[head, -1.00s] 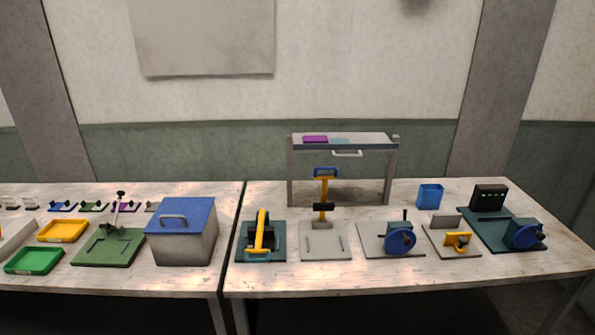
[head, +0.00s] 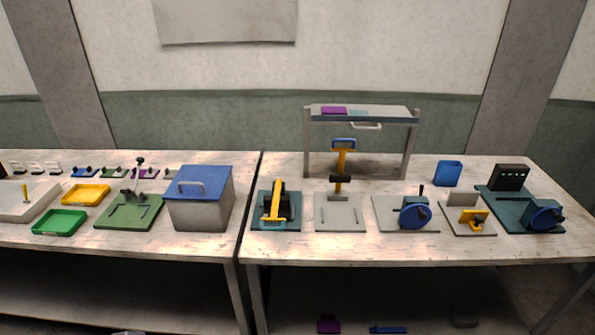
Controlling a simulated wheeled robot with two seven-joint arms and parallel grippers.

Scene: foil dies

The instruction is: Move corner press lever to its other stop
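Several lever devices stand on the two tables, and I cannot tell which is the corner press. One has a teal base (head: 262,224) and a yellow lever (head: 273,203) tilted low toward the front. On the left table, a green base (head: 115,219) carries a thin lever with a black knob (head: 140,161), nearly upright. Neither of my grippers is in view.
A blue-lidded box (head: 200,208) stands at the left table's right end, by the gap between tables. A raised shelf (head: 362,114) stands behind the presses. Blue-wheel devices (head: 413,214) and a yellow-handled fixture (head: 473,218) stand rightward. Trays (head: 60,222) lie at left.

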